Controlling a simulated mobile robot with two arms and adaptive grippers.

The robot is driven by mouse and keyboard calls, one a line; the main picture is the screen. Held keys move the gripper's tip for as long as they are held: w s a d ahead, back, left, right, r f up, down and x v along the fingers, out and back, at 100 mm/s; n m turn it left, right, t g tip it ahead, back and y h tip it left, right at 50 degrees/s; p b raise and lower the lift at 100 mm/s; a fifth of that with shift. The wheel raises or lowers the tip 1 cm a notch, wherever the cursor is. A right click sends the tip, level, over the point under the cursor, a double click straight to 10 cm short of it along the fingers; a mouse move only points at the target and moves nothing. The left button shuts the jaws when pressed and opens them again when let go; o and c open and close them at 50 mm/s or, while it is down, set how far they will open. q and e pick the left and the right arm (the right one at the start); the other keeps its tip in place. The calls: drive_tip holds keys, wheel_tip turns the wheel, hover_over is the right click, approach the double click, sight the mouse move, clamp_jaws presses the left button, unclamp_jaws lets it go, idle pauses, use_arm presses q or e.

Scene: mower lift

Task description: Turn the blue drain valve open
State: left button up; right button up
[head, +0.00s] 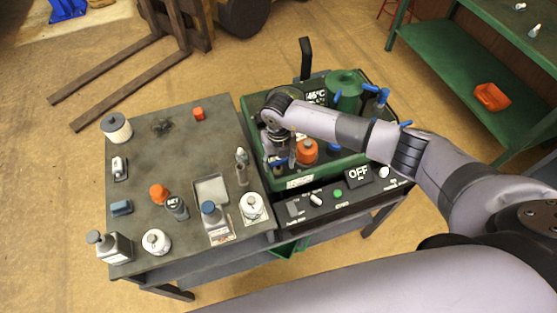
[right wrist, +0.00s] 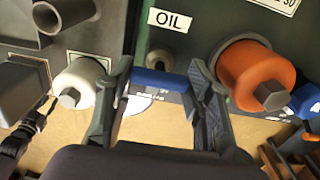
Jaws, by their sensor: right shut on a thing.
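The blue drain valve handle (right wrist: 160,82) sits on the green machine just below the OIL label in the right wrist view. It lies crosswise between the two fingers of my right gripper (right wrist: 158,72), which is shut on it. In the head view my right gripper (head: 276,138) reaches down at the near left part of the green machine (head: 300,182). A small blue piece (head: 278,162) shows beside it there, and the rest of the valve is hidden by the gripper and wrist. My left gripper is not in view.
An orange cap (right wrist: 260,78) is right of the fingers; a white cap (right wrist: 78,85) is close on their left. Other blue handles (head: 376,91) stand at the machine's far right. A grey bench (head: 215,145) with bottles adjoins on the left. An OFF display (head: 358,173) is in front.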

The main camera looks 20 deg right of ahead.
drive_tip(key=c, duration=0.3)
drive_tip(key=shift+f+n+b, duration=0.15)
drive_tip(key=shift+n+b, duration=0.55)
drive_tip(key=shift+b, duration=0.2)
drive_tip(key=n+b, duration=1.4)
drive_tip(key=b, duration=0.3)
drive_tip(key=shift+n+b, duration=1.3)
drive_tip(key=shift+b, duration=0.15)
drive_tip(key=shift+r, duration=0.2)
